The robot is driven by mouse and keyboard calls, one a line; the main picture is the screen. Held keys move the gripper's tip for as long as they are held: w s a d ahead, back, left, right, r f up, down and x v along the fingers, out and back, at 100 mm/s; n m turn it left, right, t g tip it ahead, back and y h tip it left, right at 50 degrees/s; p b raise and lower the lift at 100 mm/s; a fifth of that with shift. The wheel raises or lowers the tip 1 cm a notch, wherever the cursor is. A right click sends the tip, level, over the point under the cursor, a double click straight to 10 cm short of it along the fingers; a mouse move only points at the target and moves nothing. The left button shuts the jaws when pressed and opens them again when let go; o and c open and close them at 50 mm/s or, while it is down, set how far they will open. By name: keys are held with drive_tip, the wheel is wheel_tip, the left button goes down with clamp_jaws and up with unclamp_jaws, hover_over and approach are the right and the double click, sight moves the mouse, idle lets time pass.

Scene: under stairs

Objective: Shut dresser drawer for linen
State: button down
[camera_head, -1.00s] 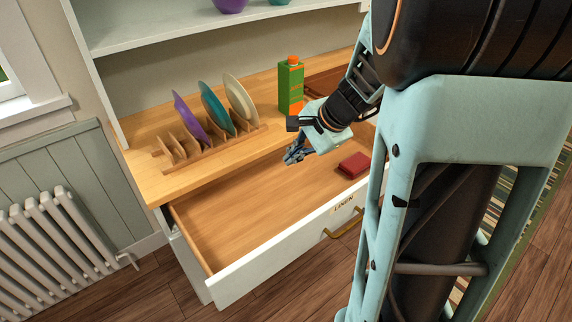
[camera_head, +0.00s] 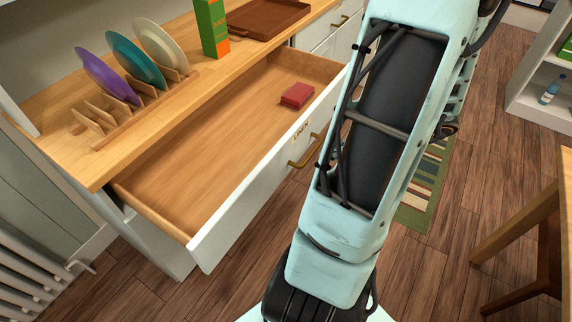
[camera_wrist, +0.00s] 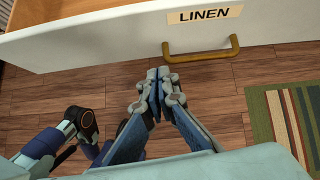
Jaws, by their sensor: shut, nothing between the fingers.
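The linen drawer (camera_head: 262,168) of the wooden-topped dresser stands pulled far out, with a white front, a "LINEN" label and a brass handle (camera_head: 305,152). A folded dark red cloth-like item (camera_head: 297,95) lies inside it near the far end. In the wrist view the drawer front (camera_wrist: 110,32) crosses the top, with its handle (camera_wrist: 200,52) hanging below the label. My gripper (camera_wrist: 158,75) is shut and empty, just below and left of the handle in that picture, apart from it. In the head view my arm hides the gripper.
On the dresser top (camera_head: 165,115) stand a plate rack (camera_head: 130,108) with several plates, a green and orange carton (camera_head: 212,28) and a brown tray (camera_head: 268,17). A striped rug (camera_head: 425,185) lies on the wooden floor. A wooden table (camera_head: 520,220) is at right, a radiator (camera_head: 25,280) at lower left.

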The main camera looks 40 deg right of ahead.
drive_tip(key=s+m, duration=0.1)
drive_tip(key=s, duration=0.1)
drive_tip(key=b, duration=0.3)
approach(287, 162)
drive_tip(key=shift+m, duration=0.3)
drive_tip(key=shift+x, duration=2.85)
drive_tip(key=shift+s+a, duration=0.1)
drive_tip(key=shift+a, duration=0.05)
drive_tip(key=w+a, duration=0.3)
drive_tip(key=w, duration=0.6)
drive_tip(key=w+a, duration=0.4)
drive_tip(key=w, duration=0.6)
drive_tip(key=w+a, duration=0.3)
drive_tip(key=w, duration=0.7)
drive_tip(key=shift+a, duration=0.3)
drive_tip(key=shift+w+r, duration=0.1)
drive_tip(key=shift+w+a+r+t, duration=0.1)
drive_tip(key=shift+t, duration=0.2)
